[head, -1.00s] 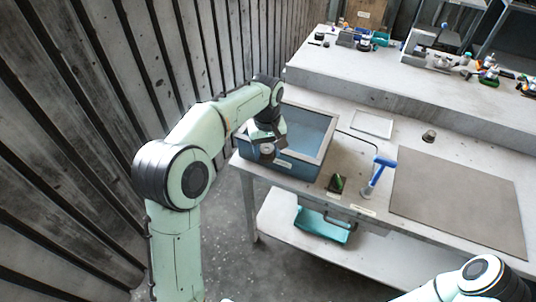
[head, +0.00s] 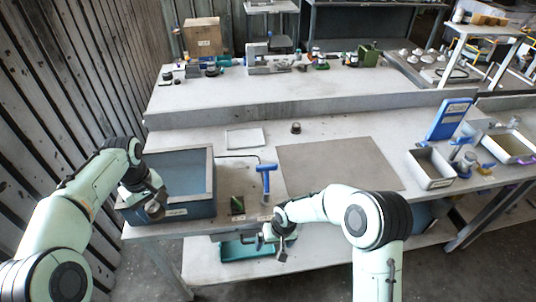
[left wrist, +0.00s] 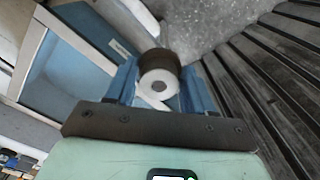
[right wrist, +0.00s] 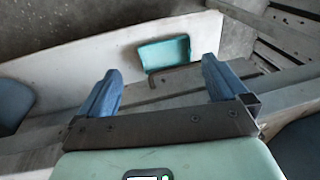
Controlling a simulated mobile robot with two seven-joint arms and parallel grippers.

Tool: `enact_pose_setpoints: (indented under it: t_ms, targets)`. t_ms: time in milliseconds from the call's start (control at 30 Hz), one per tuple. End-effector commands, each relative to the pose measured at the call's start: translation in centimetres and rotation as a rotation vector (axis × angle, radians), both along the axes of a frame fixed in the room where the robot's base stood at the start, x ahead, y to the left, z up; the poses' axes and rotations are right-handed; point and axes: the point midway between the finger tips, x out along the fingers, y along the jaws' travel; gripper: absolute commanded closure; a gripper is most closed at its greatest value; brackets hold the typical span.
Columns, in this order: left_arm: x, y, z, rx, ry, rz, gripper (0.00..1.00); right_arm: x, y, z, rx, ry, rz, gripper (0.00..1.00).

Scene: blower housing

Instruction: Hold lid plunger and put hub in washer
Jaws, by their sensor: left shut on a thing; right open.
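The washer looks to be the blue tank with a grey rim (head: 211,165) at the bench's left end; its inside looks blue and flat. My left gripper (head: 150,203) is at its front side. It is shut on a short dark cylinder with a pale, holed end face, likely the hub (left wrist: 159,82). In the left wrist view, the washer (left wrist: 28,55) lies left of the hub. A blue T-handled tool, likely the lid plunger (head: 266,180), stands upright on the bench right of the washer. My right gripper (head: 280,238) is open and empty by the bench's front edge, below the plunger.
A grey mat (head: 340,165) is to the right. A teal bin (right wrist: 164,52) sits on the lower shelf. A brown bent bar (right wrist: 173,71) shows between my right fingers.

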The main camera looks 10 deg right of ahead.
Motion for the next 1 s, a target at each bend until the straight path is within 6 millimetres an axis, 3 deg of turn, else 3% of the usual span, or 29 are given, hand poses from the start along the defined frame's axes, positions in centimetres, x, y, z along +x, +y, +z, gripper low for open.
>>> enact_pose_setpoints:
  t_ms: [33, 300, 500, 600, 733, 867, 1000]
  targets:
    - [0.0, 0.0, 0.0, 0.000, 0.000, 0.000, 0.81, 1.9, 0.4, 3.0, -0.035, -0.040, 0.013, 0.00]
    - [0.0, 0.0, 0.0, 0.000, 0.000, 0.000, 0.81, 8.4, 0.4, 17.4, -0.158, -0.190, -0.019, 0.00]
    - [0.0, 0.0, 0.0, 0.000, 0.000, 0.000, 0.81, 10.3, 0.4, 26.0, -0.162, -0.269, -0.042, 0.00]
    - [0.0, 0.0, 0.0, 0.000, 0.000, 0.000, 0.81, 10.4, 0.3, 28.6, -0.160, -0.290, -0.047, 0.00]
    - [0.0, 0.0, 0.0, 0.000, 0.000, 0.000, 0.81, 10.5, 0.2, 30.0, -0.158, -0.301, -0.052, 0.00]
    - [0.0, 0.0, 0.0, 0.000, 0.000, 0.000, 0.81, 10.8, 0.2, 29.4, -0.159, -0.300, -0.052, 0.00]
    - [0.0, 0.0, 0.0, 0.000, 0.000, 0.000, 0.81, 11.7, 0.2, 27.3, -0.159, -0.299, -0.052, 0.00]
